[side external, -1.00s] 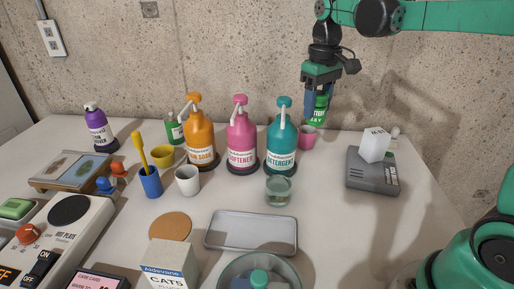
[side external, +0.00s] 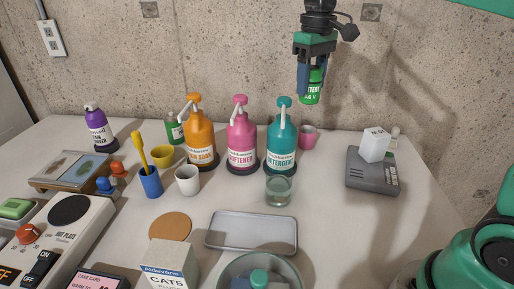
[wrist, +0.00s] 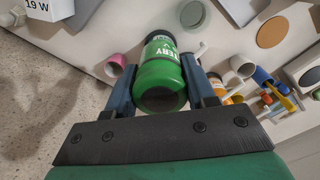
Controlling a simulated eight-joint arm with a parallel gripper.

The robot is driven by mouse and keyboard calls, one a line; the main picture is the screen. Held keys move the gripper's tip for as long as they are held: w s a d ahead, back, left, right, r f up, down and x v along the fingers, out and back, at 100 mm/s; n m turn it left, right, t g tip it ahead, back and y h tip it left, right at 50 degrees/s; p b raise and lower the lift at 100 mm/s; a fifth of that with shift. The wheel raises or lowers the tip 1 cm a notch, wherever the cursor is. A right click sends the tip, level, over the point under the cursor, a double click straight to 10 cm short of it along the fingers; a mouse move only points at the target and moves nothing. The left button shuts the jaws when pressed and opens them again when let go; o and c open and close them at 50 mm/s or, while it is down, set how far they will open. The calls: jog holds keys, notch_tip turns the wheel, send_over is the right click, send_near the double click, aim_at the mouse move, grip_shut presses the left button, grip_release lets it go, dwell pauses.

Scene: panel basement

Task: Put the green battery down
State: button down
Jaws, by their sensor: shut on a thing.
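The green battery (side external: 310,88) is a cylinder with white lettering and a dark end. My gripper (side external: 309,80) is shut on it and holds it high above the back of the table, near the wall, up and to the right of the teal detergent bottle (side external: 281,140). In the wrist view the battery (wrist: 160,75) sits between the two blue fingers of my gripper (wrist: 162,85). Its dark end faces the camera.
A pink cup (side external: 308,138) stands below the battery. A grey device (side external: 372,172) with a white box (side external: 375,145) on it is at the right. A metal tray (side external: 251,232) lies at the front middle, with a clear glass (side external: 278,190) behind it. The table's right side has bare room.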

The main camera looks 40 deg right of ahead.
jog(key=a+n, duration=0.5)
jog(key=a, duration=0.9)
jog(key=f, duration=1.9)
jog(key=shift+w+d, duration=0.15)
jog(key=shift+w, duration=0.25)
jog(key=w, duration=0.1)
jog(key=w+a, duration=0.1)
jog(key=w, duration=0.1)
jog(key=shift+a+f, duration=0.15)
jog(key=shift+f, duration=0.25)
jog(key=w, duration=0.1)
jog(key=w+a, duration=0.1)
jog(key=w, duration=0.2)
jog(key=shift+a, duration=0.25)
jog(key=shift+w+a+f, duration=0.1)
jog(key=shift+w+f, duration=0.15)
jog(key=shift+f, duration=0.3)
jog(key=shift+f, duration=0.1)
